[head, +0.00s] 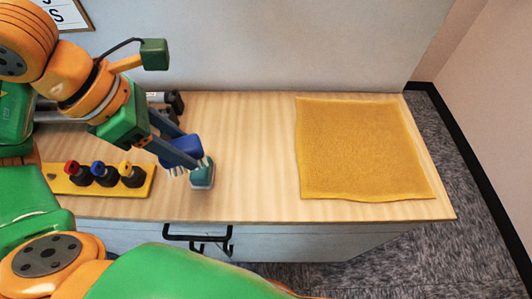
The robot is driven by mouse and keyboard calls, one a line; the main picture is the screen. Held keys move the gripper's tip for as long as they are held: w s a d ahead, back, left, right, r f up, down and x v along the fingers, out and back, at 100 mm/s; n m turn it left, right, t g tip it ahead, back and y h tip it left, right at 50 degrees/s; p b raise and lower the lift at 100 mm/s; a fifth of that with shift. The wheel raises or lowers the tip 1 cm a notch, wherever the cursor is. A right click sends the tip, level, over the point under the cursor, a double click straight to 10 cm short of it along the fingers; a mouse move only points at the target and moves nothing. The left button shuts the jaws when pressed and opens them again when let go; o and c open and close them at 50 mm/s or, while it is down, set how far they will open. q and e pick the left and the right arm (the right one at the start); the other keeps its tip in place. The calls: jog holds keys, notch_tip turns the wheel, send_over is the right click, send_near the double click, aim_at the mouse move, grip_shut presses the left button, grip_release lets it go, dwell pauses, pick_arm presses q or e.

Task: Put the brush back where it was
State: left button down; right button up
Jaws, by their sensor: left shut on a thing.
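My left gripper (185,158) reaches down over the left half of the table, its fingers shut on a blue thing (180,151), which seems to be the brush. Pale bristle-like tips show along its lower edge. The gripper hides part of it. A teal block-like thing (202,178) is directly below those tips on the wooden table. I cannot tell whether it touches the blue thing or is part of it. My right gripper is not in view.
A yellow holder (139,186) with dark pieces topped red, blue and yellow lies left on the table (250,150). Dark roller-like things (175,104) stand behind my left arm, partly hidden. A yellow mat (365,148) lies right. The table's middle is clear.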

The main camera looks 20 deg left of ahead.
pick_arm(q)
jog(key=w+d+f+p, duration=0.1)
jog(key=w+d+f, duration=0.1)
jog(key=d+f, duration=0.1)
jog(key=w+d+f+p, duration=0.1)
jog(key=w+d+f, duration=0.1)
jog(key=d+f, duration=0.1)
jog(key=w+d+f+p, duration=0.1)
jog(key=w+d+f, duration=0.2)
jog(key=d, duration=0.1)
jog(key=shift+d+f, duration=0.15)
jog(key=shift+d, duration=0.05)
notch_tip(320, 180, down, 3)
jog(key=shift+s+r+p, duration=0.1)
jog(key=shift+r+p, duration=0.05)
jog(key=shift+p, duration=0.55)
jog(key=shift+a+f+b, duration=0.1)
jog(key=shift+f+b, duration=0.2)
jog(key=shift+c, duration=1.7)
grip_release()
jog(key=shift+r, duration=0.1)
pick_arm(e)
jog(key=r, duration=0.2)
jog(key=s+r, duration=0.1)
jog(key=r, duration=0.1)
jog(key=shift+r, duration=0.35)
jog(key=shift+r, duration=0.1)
